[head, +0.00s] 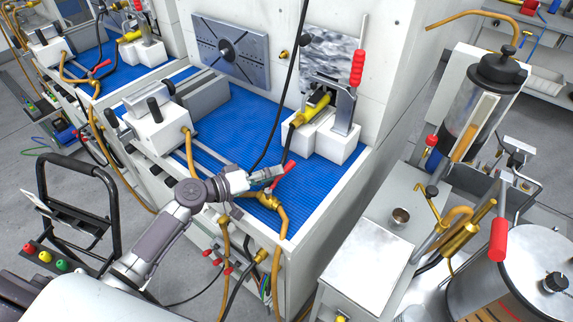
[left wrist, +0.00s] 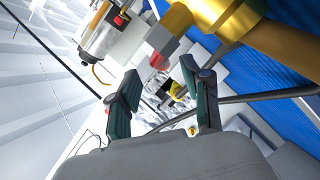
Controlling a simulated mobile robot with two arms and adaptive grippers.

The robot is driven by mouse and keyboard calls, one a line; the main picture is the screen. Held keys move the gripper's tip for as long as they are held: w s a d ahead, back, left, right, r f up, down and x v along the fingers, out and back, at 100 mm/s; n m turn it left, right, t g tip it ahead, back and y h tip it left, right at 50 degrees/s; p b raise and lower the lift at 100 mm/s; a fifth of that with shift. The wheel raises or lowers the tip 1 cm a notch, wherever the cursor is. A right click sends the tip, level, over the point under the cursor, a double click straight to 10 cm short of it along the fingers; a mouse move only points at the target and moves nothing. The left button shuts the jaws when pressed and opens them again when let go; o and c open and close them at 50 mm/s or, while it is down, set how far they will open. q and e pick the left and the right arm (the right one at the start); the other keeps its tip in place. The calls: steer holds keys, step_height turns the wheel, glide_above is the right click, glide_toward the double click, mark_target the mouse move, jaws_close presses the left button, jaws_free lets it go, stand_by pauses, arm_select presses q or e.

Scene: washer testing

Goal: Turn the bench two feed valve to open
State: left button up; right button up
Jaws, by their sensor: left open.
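A brass feed valve (head: 266,199) with a red lever handle (head: 284,174) sits at the front edge of the nearer bench. The lever slants up and to the right in the head view. My left gripper (head: 270,174) is right beside the lever, open, with nothing seen held. In the left wrist view the open fingers (left wrist: 166,88) stand apart. The brass valve body (left wrist: 216,16) fills the top right there, and a red end (left wrist: 158,61) shows beyond the gap between the fingers. I cannot tell whether a finger touches the lever. My right gripper is not in view.
The blue mat (head: 245,125) carries a white clamp fixture (head: 327,130) at right and a white block (head: 158,128) at left. Hoses and a black cable run close to my gripper. Another red-handled valve (head: 100,67) is on the farther bench. A steel-topped cart (head: 372,245) stands at right.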

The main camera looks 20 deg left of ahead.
mark_target(286, 170)
arm_select(q)
steer(key=shift+p+x, duration=0.4)
steer(key=shift+x, duration=2.1)
steer(key=shift+a, duration=0.1)
jaws_close()
